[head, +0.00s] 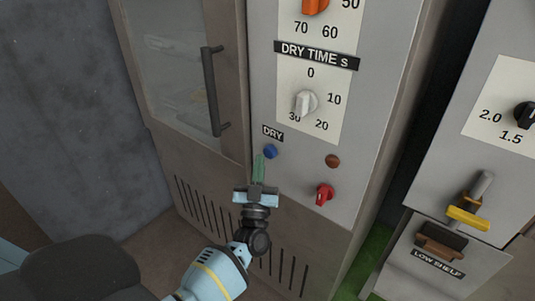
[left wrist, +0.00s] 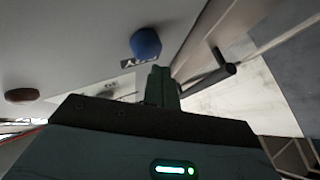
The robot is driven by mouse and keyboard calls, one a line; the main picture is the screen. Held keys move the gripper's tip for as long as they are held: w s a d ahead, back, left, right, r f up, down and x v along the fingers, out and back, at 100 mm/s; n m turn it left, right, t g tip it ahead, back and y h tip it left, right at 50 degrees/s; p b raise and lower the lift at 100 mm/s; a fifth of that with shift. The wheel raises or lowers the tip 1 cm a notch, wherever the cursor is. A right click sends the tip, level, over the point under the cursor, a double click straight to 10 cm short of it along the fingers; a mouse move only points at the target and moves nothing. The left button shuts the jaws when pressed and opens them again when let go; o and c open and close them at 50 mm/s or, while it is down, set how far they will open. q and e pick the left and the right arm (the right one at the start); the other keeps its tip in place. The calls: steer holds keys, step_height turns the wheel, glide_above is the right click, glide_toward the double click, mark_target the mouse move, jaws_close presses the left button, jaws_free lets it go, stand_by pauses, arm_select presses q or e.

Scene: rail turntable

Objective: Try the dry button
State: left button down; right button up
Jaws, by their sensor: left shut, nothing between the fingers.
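The dry button is a blue round knob (head: 270,151) on the grey cabinet panel, just below the black DRY label (head: 272,133). In the left wrist view the blue button (left wrist: 146,43) stands out from the panel just beyond the fingers. My left gripper (head: 258,160) is shut and empty, its green fingertips just left of and slightly below the button in the head view. The fingers also show in the left wrist view (left wrist: 161,72). I cannot tell whether they touch the panel; a small gap to the button seems to show. My right gripper is not in view.
A white DRY TIME dial (head: 306,102) sits above the button. A brown round button (head: 332,161) and a red knob (head: 324,194) are to the right. A glass door's dark handle (head: 211,91) is at left. A yellow lever (head: 468,218) is on the right-hand cabinet.

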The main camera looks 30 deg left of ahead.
arm_select(q)
steer(key=shift+w, duration=0.25)
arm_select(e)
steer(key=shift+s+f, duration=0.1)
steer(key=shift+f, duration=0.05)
arm_select(q)
steer(key=shift+w, duration=0.2)
stand_by(0.3)
steer(key=shift+w+b, duration=0.35)
steer(key=shift+w, duration=0.05)
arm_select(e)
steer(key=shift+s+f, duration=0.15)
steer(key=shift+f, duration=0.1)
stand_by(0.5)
arm_select(q)
steer(key=shift+s, duration=0.1)
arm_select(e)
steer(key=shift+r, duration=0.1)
arm_select(q)
steer(key=shift+s+p, duration=0.5)
steer(key=shift+s, duration=0.25)
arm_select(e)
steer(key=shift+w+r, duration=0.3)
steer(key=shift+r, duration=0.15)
